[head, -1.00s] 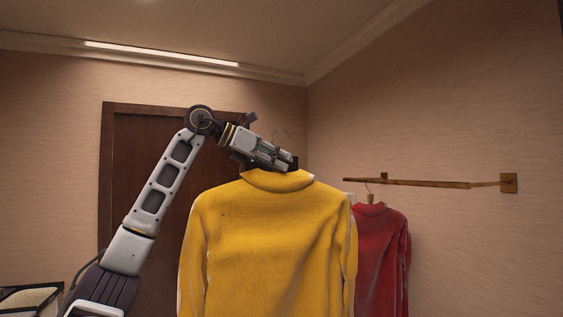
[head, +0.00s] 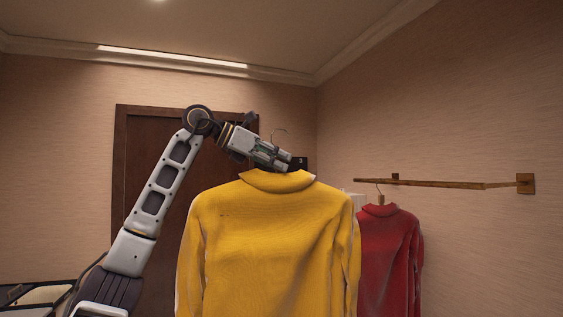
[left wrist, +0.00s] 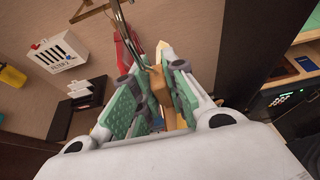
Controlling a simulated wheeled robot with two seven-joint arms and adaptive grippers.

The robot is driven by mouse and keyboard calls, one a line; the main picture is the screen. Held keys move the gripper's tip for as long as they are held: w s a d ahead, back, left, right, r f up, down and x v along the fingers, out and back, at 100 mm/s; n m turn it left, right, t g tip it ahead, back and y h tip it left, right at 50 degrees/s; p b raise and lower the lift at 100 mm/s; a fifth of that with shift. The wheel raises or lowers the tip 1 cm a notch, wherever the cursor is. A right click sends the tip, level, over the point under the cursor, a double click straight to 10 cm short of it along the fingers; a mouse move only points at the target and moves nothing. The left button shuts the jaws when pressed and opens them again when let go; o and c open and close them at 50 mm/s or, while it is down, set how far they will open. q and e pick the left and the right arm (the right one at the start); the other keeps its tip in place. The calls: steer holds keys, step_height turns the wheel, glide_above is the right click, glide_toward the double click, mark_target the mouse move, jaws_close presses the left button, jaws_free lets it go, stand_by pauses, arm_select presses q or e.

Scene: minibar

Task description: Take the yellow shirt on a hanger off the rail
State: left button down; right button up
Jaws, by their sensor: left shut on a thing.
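The yellow shirt (head: 265,240) hangs upright below my left gripper (head: 287,162), clear of the rail (head: 430,184) and to its left in the head view. My left gripper is shut on the neck of the shirt's wooden hanger, just above the collar. In the left wrist view the wooden hanger (left wrist: 184,97) sits between the green pads of my left gripper (left wrist: 156,76), with the metal hook (left wrist: 122,22) beyond. The shirt's lower part is cut off by the frame. My right gripper is not seen.
A red shirt (head: 392,250) hangs by its hook on the rail's left end, partly hidden by the yellow sleeve. A dark wooden door (head: 160,180) stands behind my left arm. In the left wrist view a white box (left wrist: 57,52) shows at the left.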

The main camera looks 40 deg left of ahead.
arm_select(q)
steer(key=shift+s+a, duration=0.2)
steer(key=shift+s, duration=0.15)
stand_by(0.3)
steer(key=shift+s+a+b, duration=0.15)
steer(key=shift+s+a, duration=0.65)
steer(key=shift+s, duration=0.5)
steer(key=shift+s+a+b, duration=0.1)
steer(key=shift+s+a, duration=0.7)
steer(key=shift+s, duration=0.5)
steer(key=shift+s+a+b, duration=0.15)
steer(key=shift+s+a, duration=0.65)
steer(key=shift+s, duration=0.5)
steer(key=s+a, duration=0.6)
steer(key=s, duration=0.4)
steer(key=s+a+p, duration=0.1)
steer(key=s+a, duration=0.5)
steer(key=s, duration=0.4)
steer(key=s+a, duration=0.6)
steer(key=s, duration=0.4)
steer(key=shift+p, duration=0.3)
steer(key=shift+w, duration=0.25)
